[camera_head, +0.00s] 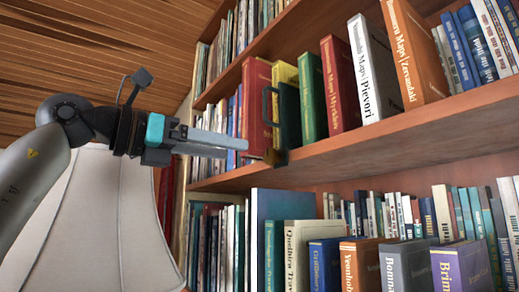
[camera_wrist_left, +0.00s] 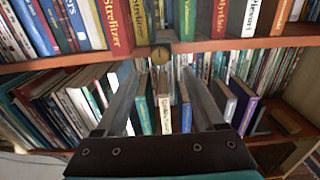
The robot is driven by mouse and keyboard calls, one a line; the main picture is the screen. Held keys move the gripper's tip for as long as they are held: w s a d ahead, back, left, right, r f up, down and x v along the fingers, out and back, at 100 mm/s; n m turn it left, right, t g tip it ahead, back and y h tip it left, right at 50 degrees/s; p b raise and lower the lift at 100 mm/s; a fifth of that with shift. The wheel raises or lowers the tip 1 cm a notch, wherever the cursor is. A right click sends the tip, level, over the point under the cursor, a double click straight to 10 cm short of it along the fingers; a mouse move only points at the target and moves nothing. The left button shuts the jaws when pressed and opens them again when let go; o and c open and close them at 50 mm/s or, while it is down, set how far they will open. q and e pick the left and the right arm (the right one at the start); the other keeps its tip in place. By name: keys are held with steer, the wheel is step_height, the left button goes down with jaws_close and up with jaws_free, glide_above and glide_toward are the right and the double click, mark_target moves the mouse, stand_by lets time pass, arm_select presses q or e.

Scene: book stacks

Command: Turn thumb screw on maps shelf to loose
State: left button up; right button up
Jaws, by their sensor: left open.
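The maps shelf (camera_head: 400,128) is a wooden board with "Maps" books on it; it also shows in the left wrist view (camera_wrist_left: 250,43). A small brass thumb screw (camera_head: 270,156) sits at its front edge below a dark bracket (camera_head: 268,108). In the left wrist view the thumb screw (camera_wrist_left: 160,55) is a round knob, straight ahead. My left gripper (camera_head: 246,144) reaches in from the left, its tips just short of the knob in the picture. In the left wrist view its fingers (camera_wrist_left: 160,72) are apart, with the knob beyond the gap. Whether they touch it is unclear. My right gripper is not in view.
Red, yellow, green and white books stand on the maps shelf, a red one (camera_head: 256,105) close by the screw. A lower shelf holds many books, including a cream one (camera_head: 298,255). A pale tapered form (camera_head: 110,215) stands below my left arm.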

mark_target(268, 156)
arm_select(q)
steer(key=p+x, duration=0.2)
steer(key=x, duration=0.5)
steer(key=shift+w+d, duration=0.25)
steer(key=shift+d, duration=0.05)
steer(key=shift+c, duration=0.3)
jaws_close()
